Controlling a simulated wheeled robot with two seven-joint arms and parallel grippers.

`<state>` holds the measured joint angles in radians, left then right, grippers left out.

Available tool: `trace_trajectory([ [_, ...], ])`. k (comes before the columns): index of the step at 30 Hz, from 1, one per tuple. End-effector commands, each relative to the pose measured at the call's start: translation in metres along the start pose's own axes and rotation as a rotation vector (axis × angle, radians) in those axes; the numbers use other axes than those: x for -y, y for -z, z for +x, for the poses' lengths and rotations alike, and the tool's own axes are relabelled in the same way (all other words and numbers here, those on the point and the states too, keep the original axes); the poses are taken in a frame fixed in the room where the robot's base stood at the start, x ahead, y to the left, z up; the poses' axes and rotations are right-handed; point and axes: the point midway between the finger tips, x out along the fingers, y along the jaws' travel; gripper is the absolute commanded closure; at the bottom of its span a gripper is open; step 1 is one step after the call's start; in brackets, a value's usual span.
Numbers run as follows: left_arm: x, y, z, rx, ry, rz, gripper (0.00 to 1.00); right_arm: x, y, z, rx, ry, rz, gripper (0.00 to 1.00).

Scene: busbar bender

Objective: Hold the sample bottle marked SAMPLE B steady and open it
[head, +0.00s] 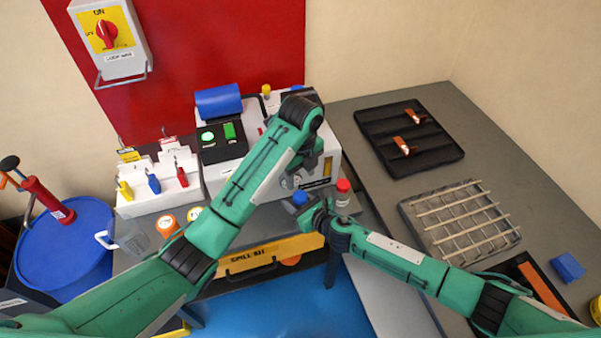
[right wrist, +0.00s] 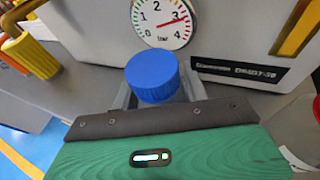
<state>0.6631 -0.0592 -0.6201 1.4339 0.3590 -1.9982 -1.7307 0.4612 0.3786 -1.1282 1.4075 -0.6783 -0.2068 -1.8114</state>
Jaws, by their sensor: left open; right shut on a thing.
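A blue-capped bottle (head: 300,198) stands at the bench's front edge, below the grey machine. My right gripper (head: 313,212) is shut on it. In the right wrist view the round blue cap (right wrist: 152,72) rises between the grey fingers, and the body below is hidden. A red-capped bottle (head: 343,192) stands just to the right, behind my right gripper. No SAMPLE B marking is readable on either bottle. My left gripper (head: 306,172) is open and empty, above and slightly right of the blue cap, in front of the machine.
The grey machine (head: 322,170) stands close behind the bottles, its gauge (right wrist: 162,20) facing the right wrist camera. A padlock rack (head: 160,187) is left. A black tray (head: 375,130) and wire rack (head: 460,222) lie on the right bench.

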Motion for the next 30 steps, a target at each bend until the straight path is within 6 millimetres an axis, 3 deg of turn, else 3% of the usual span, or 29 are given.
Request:
trace_trajectory([
  [16,-0.001,0.001,0.07,-0.002,-0.003,0.009,0.48,0.0,0.0,0.0,0.0,0.0,0.0,1.0],
  [28,0.0,0.0,0.079,-0.001,-0.001,0.009,0.48,0.0,0.0,0.0,0.0,0.0,0.0,1.0],
  [30,0.0,0.0,0.079,-0.001,-0.001,0.009,0.57,0.0,0.0,0.0,0.0,0.0,0.0,1.0],
])
